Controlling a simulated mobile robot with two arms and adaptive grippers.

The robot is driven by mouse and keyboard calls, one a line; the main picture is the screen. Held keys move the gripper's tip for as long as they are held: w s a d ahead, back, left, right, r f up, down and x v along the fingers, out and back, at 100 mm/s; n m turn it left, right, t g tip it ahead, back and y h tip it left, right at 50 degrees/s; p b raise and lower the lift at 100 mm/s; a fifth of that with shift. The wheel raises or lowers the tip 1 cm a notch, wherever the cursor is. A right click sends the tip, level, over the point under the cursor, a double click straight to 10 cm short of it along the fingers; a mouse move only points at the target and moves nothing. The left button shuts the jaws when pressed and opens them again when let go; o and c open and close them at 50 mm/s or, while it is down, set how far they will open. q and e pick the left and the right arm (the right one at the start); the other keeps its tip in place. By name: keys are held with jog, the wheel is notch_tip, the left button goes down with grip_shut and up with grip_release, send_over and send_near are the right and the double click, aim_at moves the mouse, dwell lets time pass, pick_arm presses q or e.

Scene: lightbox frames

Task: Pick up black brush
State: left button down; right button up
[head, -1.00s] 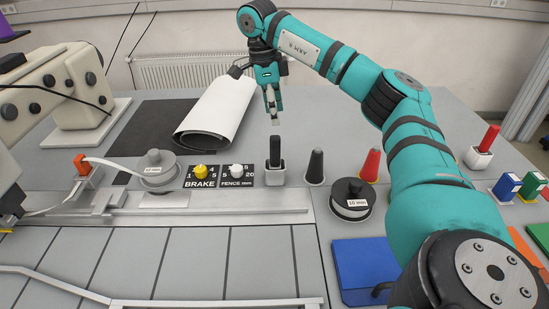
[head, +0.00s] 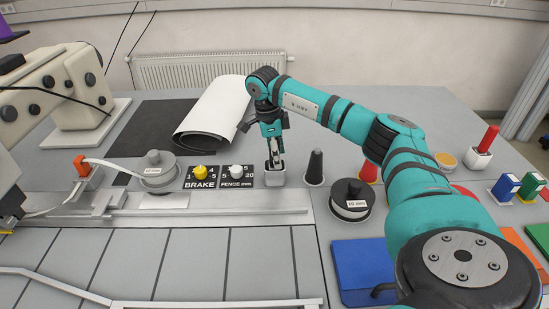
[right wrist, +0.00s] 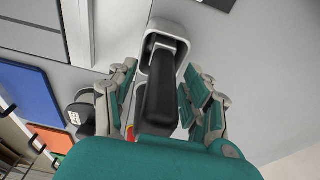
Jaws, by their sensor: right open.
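The black brush stands upright in a small white holder (head: 274,180) near the middle of the table. In the right wrist view the brush (right wrist: 158,95) is a dark, rounded handle rising from the holder (right wrist: 168,30). My right gripper (head: 273,150) is lowered right over the holder and covers most of the brush in the head view. In the right wrist view its fingers (right wrist: 160,98) are apart, one on either side of the handle. I cannot tell if either finger touches it. My left gripper is not in view.
A dark spool (head: 351,201) and a blue folder (head: 362,262) lie nearer. A white roll (head: 215,112) lies behind.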

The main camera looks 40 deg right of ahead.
jog(key=shift+s+f, duration=0.1)
jog(key=shift+c, duration=0.3)
grip_shut()
